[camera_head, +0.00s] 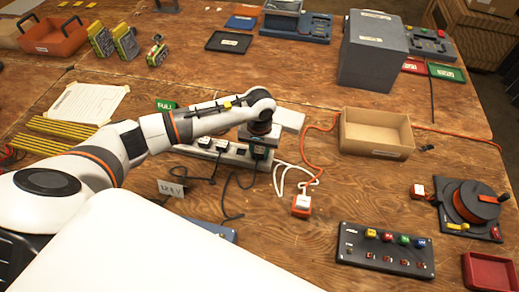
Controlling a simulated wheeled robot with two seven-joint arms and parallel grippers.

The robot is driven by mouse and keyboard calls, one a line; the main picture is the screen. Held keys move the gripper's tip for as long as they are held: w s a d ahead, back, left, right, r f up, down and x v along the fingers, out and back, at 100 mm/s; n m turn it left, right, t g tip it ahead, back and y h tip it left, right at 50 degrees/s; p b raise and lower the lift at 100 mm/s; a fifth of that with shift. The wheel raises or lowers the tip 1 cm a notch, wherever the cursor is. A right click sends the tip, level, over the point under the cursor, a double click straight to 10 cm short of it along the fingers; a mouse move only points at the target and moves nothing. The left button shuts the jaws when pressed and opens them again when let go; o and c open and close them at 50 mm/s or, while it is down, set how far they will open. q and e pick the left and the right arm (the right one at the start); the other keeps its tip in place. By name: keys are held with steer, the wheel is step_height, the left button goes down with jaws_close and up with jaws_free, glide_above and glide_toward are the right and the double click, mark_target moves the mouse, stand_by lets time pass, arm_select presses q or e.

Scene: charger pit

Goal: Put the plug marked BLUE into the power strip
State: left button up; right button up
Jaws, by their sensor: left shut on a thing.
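The power strip (237,158) is a long pale bar on the wooden table, partly hidden by my left arm. Dark-and-white plugs (204,143) sit along its left part. My left gripper (261,137) points down over the strip's right part. It is shut on a dark plug (258,152) with a black cord, at the strip's top; I cannot tell whether the plug is seated. The plug's marking cannot be read. My right gripper is not in view.
An open cardboard box (376,133) stands right of the strip, a grey box (372,50) behind it. Loose white, black and orange cords lie near the strip.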

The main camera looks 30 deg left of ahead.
arm_select(q)
steer(key=shift+b, duration=0.4)
stand_by(1.0)
steer(key=o, duration=1.1)
steer(key=o, duration=0.3)
steer(key=shift+s+f, duration=0.1)
steer(key=shift+r+p, duration=0.45)
steer(key=shift+r, duration=0.4)
steer(key=shift+r+p, duration=1.4)
steer(key=shift+r, duration=1.55)
